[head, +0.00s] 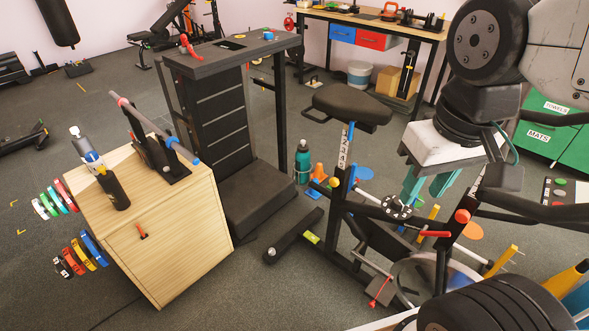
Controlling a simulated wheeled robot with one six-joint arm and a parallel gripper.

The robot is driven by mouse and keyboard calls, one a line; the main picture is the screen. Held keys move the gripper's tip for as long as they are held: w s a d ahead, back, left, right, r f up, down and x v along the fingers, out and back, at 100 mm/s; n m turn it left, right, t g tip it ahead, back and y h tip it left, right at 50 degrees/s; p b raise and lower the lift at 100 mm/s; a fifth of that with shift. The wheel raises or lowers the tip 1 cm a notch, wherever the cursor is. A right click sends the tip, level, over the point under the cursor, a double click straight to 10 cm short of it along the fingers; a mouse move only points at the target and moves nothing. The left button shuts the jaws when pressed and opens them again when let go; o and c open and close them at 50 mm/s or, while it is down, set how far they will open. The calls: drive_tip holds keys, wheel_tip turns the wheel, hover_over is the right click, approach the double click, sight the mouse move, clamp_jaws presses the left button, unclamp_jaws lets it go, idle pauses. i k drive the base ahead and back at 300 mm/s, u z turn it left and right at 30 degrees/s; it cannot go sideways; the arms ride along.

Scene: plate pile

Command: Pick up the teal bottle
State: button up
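The teal bottle (302,161) stands upright on the floor near the picture's middle, between the dark bench and the exercise bike. It has a dark cap and seems to sit in a thin wire holder. My gripper (424,193) hangs at the right, with a white body and two teal fingers pointing down. The fingers are apart with nothing seen between them. The gripper is well to the right of the bottle, and the bike's seat and frame show between them in the picture.
The exercise bike (345,170) stands just right of the bottle. An orange cone (319,172) is close beside the bottle. A dark padded bench (258,195) is at its left. A wooden cabinet (160,235) carries a black bottle (113,190). Open floor lies at front centre.

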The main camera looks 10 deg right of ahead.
sight(303, 156)
drive_tip(key=u, duration=0.85)
drive_tip(key=k, duration=1.1)
drive_tip(key=u, duration=1.2)
drive_tip(key=i, duration=0.55)
drive_tip(key=z, duration=0.45)
drive_tip(key=i, duration=1.2)
drive_tip(key=z, duration=1.55)
drive_tip(key=i, duration=0.7)
drive_tip(key=z, duration=0.75)
